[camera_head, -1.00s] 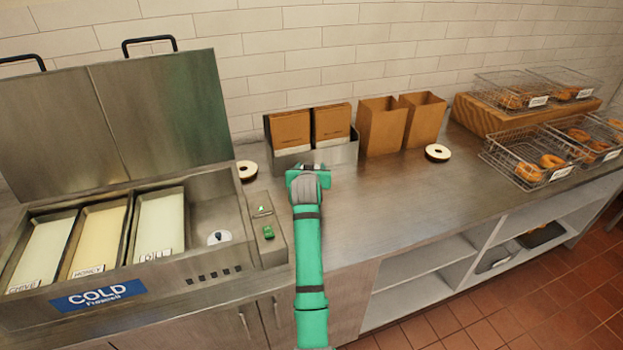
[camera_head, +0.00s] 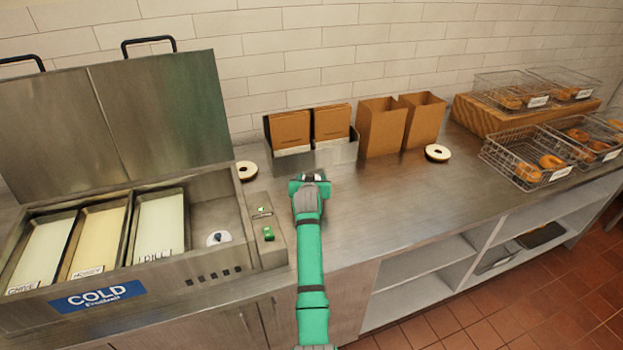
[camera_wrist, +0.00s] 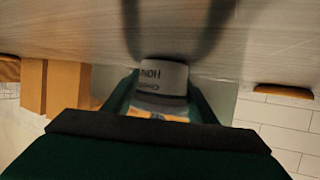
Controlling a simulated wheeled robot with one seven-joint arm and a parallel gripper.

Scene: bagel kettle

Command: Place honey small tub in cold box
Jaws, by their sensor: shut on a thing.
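My gripper (camera_head: 310,182) is over the counter, to the right of the cold box. In the wrist view my gripper (camera_wrist: 163,98) is shut on a small pale tub (camera_wrist: 163,76) whose partly visible label begins "HON". In the head view the tub is mostly hidden by my gripper. The steel cold box (camera_head: 172,271) stands at the left with its lid (camera_head: 160,115) raised. Inside are three long pans labelled chive (camera_head: 42,252), honey (camera_head: 98,238) and dill (camera_head: 161,225). To their right is a bare steel bay (camera_head: 212,205) with a small round white-and-dark item (camera_head: 218,238).
A holder with brown cartons (camera_head: 290,128) and two open paper bags (camera_head: 380,128) stand behind my gripper. Wire baskets of bagels (camera_head: 540,165) are at the right. The middle counter is clear.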

